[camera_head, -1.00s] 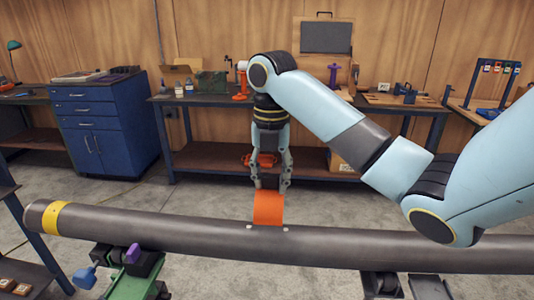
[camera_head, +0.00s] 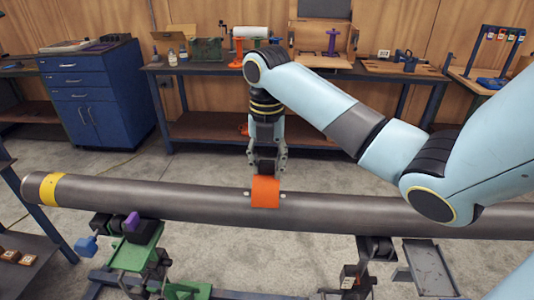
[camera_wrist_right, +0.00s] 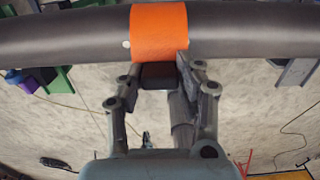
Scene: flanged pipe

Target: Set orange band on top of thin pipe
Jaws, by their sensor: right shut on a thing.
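The orange band (camera_head: 265,192) lies over the upper side of the thin grey pipe (camera_head: 350,210), between two small pale dots. In the right wrist view the band (camera_wrist_right: 159,32) curves across the pipe (camera_wrist_right: 60,38) and appears to touch it. My right gripper (camera_head: 265,168) is above the band, shut on the dark block-like grip attached to it. The fingers (camera_wrist_right: 160,75) sit on both sides of this dark grip in the wrist view. The band's far side is hidden. My left gripper is not in view.
A yellow ring (camera_head: 52,188) marks the pipe's left end. The pipe rests on stands, one green (camera_head: 138,245). A blue cabinet (camera_head: 100,100) and a workbench (camera_head: 215,128) stand behind, across open floor. A dark shelf (camera_head: 25,240) is at lower left.

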